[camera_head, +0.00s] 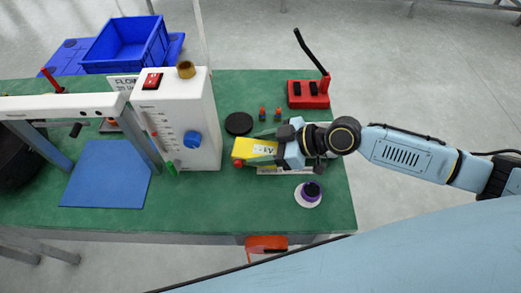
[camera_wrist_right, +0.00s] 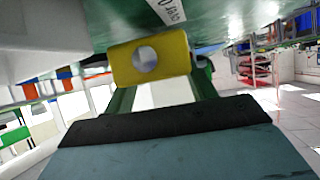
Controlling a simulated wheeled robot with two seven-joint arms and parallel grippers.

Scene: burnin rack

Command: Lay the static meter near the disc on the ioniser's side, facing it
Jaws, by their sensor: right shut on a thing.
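The yellow static meter (camera_head: 246,150) is held low over the green bench, just right of the white box, its long side roughly left-right. It has a pale label and a small red part at its left end. In the right wrist view, the meter (camera_wrist_right: 178,65) shows a yellow end with a round grey spot. My right gripper (camera_head: 282,149) is shut on the meter's right part. Whether the meter touches the bench is unclear. The black disc (camera_head: 238,123) lies flat just behind the meter. Which unit is the ioniser is unclear. My left gripper is not in view.
The white box (camera_head: 199,125) with blue knob stands left of the meter. A white bar (camera_head: 60,107) spans a blue mat (camera_head: 106,175). Small orange-and-blue parts (camera_head: 278,114), a red stand (camera_head: 308,95) and a purple-and-white spool (camera_head: 308,195) surround my gripper.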

